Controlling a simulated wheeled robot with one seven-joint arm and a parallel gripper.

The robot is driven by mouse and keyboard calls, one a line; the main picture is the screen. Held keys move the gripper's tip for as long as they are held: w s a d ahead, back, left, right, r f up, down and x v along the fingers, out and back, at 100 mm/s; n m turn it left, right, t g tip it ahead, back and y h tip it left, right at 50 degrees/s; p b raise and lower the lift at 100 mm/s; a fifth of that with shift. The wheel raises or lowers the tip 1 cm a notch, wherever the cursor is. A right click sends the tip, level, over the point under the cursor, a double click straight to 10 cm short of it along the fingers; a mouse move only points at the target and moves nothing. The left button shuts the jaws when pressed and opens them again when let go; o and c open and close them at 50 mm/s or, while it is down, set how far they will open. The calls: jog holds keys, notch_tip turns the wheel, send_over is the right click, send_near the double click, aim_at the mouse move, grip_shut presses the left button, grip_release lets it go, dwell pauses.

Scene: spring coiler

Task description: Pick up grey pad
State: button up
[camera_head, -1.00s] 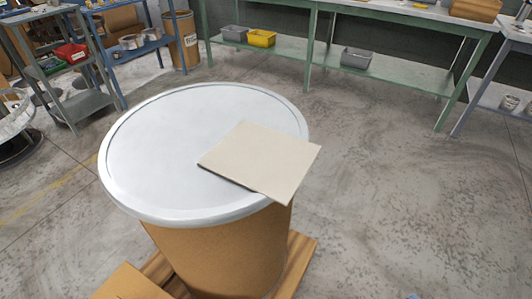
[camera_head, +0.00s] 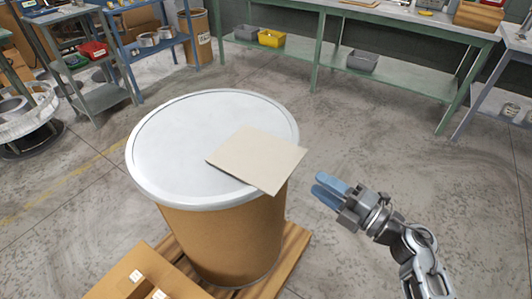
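The pad (camera_head: 257,160) is a thin, flat, pale beige-grey square. It lies on the white lid (camera_head: 185,140) of a brown drum (camera_head: 225,240), and its right corner sticks out past the lid's rim. My gripper (camera_head: 318,184) has two blue fingers and is to the right of the pad and drum, apart from both. The fingers point left toward the drum and lie close together with nothing seen between them. Whether they are slightly open or shut is not clear.
The drum stands on a wooden pallet (camera_head: 287,265). A cardboard box (camera_head: 140,278) is at the front left. Green benches (camera_head: 400,88) with grey and yellow bins stand at the back, shelves at the back left. The concrete floor around the drum's right side is clear.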

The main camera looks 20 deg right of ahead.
jog(key=d+x, duration=0.1)
jog(key=x, duration=0.7)
jog(key=shift+w+f+n+g, duration=0.2)
jog(key=shift+w+n+g, duration=0.15)
jog(key=shift+w, duration=0.35)
jog(key=shift+d, duration=0.1)
grip_shut()
